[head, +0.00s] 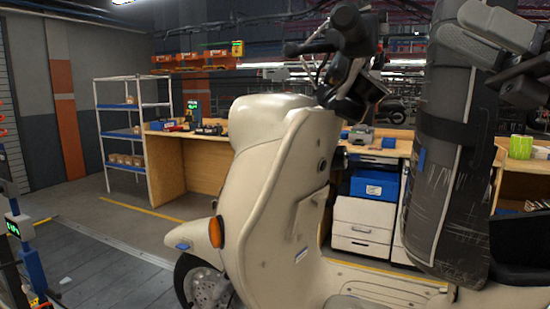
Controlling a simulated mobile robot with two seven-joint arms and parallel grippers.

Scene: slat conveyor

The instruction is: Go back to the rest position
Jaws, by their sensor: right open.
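My right gripper (474,32) is at the upper right, raised high in front of a dark padded column. Its grey fingers are apart, and I see nothing held between them. My left gripper is not in view. A cream scooter (262,190) fills the middle of the head view, with its black handlebar at the top and its front wheel at the lower left. The right gripper is to the right of the handlebar, and a gap shows between them in the picture.
The dark, scuffed padded column (455,160) rises beside the scooter's black seat (522,277). A wooden workbench (180,172) and a shelf rack (121,134) stand behind. White drawers (362,222) and a blue box (375,187) are under the bench. Floor at the left is largely open.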

